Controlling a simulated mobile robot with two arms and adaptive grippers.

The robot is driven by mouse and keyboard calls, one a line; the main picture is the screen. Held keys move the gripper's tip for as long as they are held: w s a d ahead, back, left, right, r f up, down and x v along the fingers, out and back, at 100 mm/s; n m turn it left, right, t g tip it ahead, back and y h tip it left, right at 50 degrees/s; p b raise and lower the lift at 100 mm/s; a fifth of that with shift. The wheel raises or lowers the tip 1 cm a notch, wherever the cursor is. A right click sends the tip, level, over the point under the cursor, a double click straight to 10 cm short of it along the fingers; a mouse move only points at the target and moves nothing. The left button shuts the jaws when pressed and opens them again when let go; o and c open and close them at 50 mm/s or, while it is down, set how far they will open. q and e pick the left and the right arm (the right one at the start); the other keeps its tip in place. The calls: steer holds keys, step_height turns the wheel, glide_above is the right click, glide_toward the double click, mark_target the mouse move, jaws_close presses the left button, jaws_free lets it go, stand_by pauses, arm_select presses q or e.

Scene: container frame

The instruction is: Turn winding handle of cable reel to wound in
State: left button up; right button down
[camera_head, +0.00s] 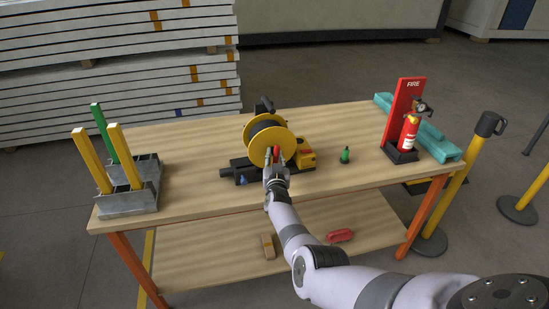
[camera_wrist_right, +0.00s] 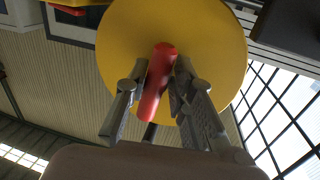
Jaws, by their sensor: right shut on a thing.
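The cable reel (camera_head: 252,146) stands on the workbench, with yellow discs, dark cable wound between them and a dark base. Its red winding handle (camera_head: 276,150) sticks out from the front disc, low on its face. My right gripper (camera_head: 275,161) reaches in from the front and is shut on the handle. In the right wrist view the red handle (camera_wrist_right: 154,92) lies between the two fingers of the gripper (camera_wrist_right: 160,88), slightly tilted, in front of the yellow disc (camera_wrist_right: 215,45). My left gripper is not in view.
A grey metal rack (camera_head: 130,203) with upright bars is on the left. A fire extinguisher (camera_head: 409,133) on a red stand is on the right. Bare wood (camera_head: 200,150) lies between rack and reel.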

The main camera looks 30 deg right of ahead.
steer(key=c, duration=1.5)
jaws_free()
steer(key=shift+d+f, duration=0.1)
steer(key=shift+d, duration=0.1)
steer(key=shift+c, duration=0.2)
steer(key=shift+a, duration=0.15)
steer(key=shift+s+a, duration=0.3)
steer(key=shift+s, duration=0.1)
steer(key=v, duration=0.6)
steer(key=shift+s, duration=0.3)
